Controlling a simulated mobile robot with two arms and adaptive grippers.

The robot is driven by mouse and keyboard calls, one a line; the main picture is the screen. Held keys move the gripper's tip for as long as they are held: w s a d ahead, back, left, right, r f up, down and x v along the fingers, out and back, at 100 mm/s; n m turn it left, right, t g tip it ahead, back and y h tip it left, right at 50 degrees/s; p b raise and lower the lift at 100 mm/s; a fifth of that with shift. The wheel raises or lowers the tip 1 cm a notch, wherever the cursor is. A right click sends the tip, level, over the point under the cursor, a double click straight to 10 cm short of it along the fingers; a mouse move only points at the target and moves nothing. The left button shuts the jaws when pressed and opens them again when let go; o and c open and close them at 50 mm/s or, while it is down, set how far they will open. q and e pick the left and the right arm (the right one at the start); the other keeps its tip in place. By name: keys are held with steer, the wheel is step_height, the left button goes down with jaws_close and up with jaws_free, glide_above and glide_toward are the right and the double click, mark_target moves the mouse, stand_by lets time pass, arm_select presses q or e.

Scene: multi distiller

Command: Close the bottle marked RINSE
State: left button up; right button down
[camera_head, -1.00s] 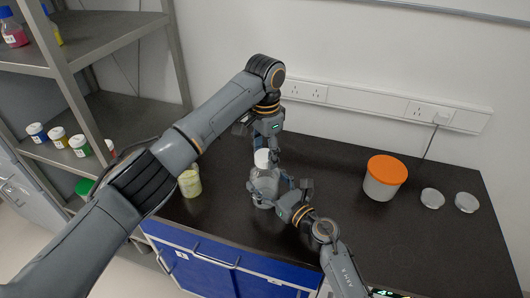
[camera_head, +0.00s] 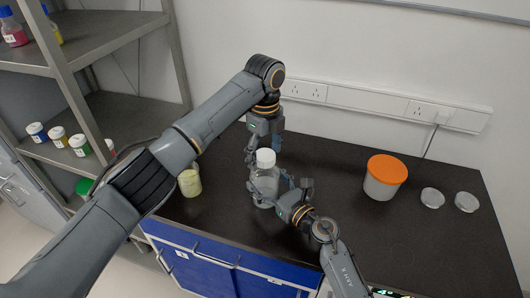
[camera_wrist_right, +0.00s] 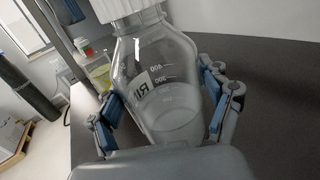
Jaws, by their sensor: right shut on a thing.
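The clear glass bottle (camera_head: 264,186) stands upright on the dark bench. A white cap (camera_head: 265,157) sits on its mouth; I cannot tell how tightly. In the right wrist view, the bottle (camera_wrist_right: 163,95) shows part of a label beginning "RI", volume marks and clear liquid. The ribbed cap (camera_wrist_right: 118,8) is cut by the top edge there. My right gripper (camera_head: 270,190) is shut around the bottle's body, with fingers on both sides. My left gripper (camera_head: 263,148) is at the cap's height, its fingers spread apart just behind and beside the cap; contact cannot be made out.
A container of pale yellow content (camera_head: 190,183) stands left of the bottle. A shelf (camera_head: 110,118) with small bottles is at left. The bench's middle right is clear.

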arm_select(q)
step_height(320, 180, up, 12)
stand_by(0.7)
arm_select(e)
jaws_free()
steer(key=v, duration=1.2)
steer(key=shift+d, duration=0.1)
